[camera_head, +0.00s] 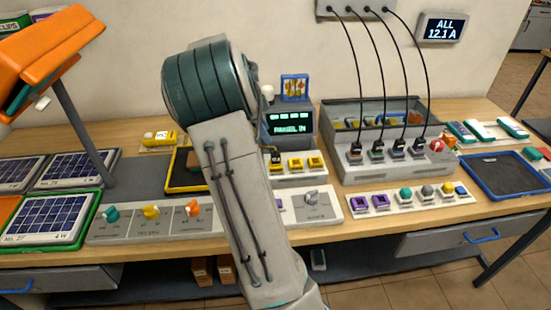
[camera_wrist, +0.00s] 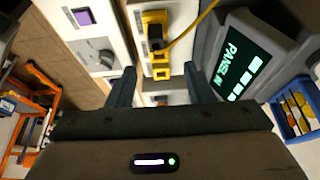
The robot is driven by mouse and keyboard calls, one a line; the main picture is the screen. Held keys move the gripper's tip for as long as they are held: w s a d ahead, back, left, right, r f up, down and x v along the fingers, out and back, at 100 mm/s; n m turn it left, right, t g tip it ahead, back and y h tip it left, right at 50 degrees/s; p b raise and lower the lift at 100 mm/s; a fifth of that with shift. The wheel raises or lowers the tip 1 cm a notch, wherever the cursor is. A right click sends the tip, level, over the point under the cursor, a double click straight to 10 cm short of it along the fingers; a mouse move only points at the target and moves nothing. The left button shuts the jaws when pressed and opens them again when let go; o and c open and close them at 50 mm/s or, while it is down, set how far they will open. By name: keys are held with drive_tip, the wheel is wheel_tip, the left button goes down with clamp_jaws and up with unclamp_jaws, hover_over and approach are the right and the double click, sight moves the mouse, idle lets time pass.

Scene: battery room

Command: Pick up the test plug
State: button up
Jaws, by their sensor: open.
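The test plug (camera_wrist: 156,37) appears to be the dark plug seated at a yellow socket on a white strip, with a yellow cable running off to the upper right in the wrist view. In the head view the plug (camera_head: 275,156) shows just right of my arm, on the strip in front of the green-lit display (camera_head: 288,124). My gripper (camera_wrist: 160,88) is open and empty, its fingers either side of the white strip. The plug lies beyond the fingertips, roughly between their lines. In the head view my arm hides the gripper.
Two more yellow sockets (camera_head: 305,162) sit right of the plug. The display housing (camera_wrist: 245,55) stands close beside the right finger. A knob panel (camera_head: 312,205) lies in front. A grey case (camera_head: 380,165) with several black-cabled plugs stands to the right.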

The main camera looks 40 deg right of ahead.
sight(275, 153)
drive_tip(key=x, duration=0.4)
drive_tip(key=shift+f, duration=0.25)
drive_tip(key=shift+a+p+x, duration=0.15)
drive_tip(key=shift+p+x, duration=0.35)
drive_tip(key=shift+x, duration=0.85)
drive_tip(key=shift+a+p+x, duration=0.15)
drive_tip(key=shift+p+x, duration=0.3)
drive_tip(key=shift+x, duration=0.85)
drive_tip(key=shift+s+f, duration=0.1)
drive_tip(key=shift+s, duration=0.05)
clamp_jaws()
